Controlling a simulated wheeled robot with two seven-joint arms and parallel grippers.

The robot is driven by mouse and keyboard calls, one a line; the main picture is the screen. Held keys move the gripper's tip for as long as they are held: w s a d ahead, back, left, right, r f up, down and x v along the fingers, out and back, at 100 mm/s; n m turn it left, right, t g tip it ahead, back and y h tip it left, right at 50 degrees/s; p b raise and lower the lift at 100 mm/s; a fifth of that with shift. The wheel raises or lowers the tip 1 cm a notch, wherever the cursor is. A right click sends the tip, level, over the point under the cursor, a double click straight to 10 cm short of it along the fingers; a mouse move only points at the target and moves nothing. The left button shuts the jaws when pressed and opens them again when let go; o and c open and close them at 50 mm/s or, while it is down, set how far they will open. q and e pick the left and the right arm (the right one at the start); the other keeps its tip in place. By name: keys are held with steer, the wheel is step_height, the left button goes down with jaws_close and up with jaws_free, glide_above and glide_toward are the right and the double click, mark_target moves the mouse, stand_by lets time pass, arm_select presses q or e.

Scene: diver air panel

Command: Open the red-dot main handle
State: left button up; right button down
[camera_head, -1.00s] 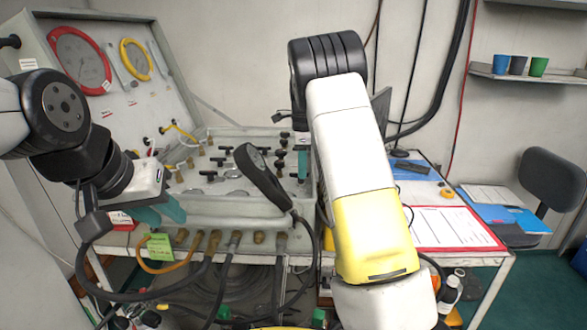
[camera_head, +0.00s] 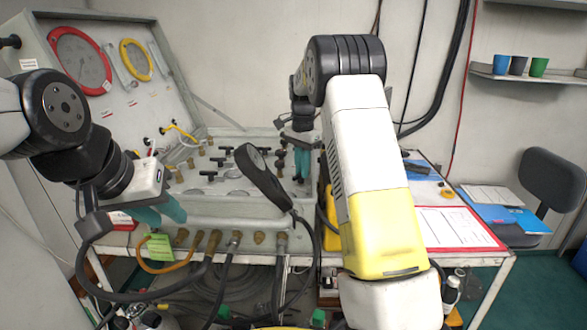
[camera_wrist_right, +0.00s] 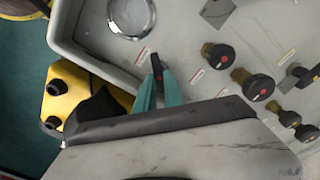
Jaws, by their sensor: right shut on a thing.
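In the right wrist view, a black handle with a red mark (camera_wrist_right: 157,66) stands on the grey panel (camera_wrist_right: 185,25), beside a small label. The teal fingers of my right gripper (camera_wrist_right: 158,88) are shut on it, one on each side, and hide its lower part. In the head view, my right gripper (camera_head: 302,155) is at the right end of the panel (camera_head: 240,207), and the handle is too small to make out there. My left gripper (camera_head: 160,212) hangs at the panel's left front, away from the handle. Its teal fingers show, but their gap is unclear.
A dark hand-held device (camera_head: 262,180) rises in front of the panel, with hoses below. A yellow case (camera_wrist_right: 75,98) is beside the panel.

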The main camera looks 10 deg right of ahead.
steer(key=n, duration=0.4)
steer(key=shift+w+r+n, duration=0.1)
steer(key=shift+n, duration=0.2)
steer(key=shift+a+n, duration=0.1)
steer(key=shift+n, duration=1.5)
steer(key=c, duration=1.5)
jaws_free()
steer(key=shift+o, duration=0.2)
steer(key=shift+r, duration=3.9)
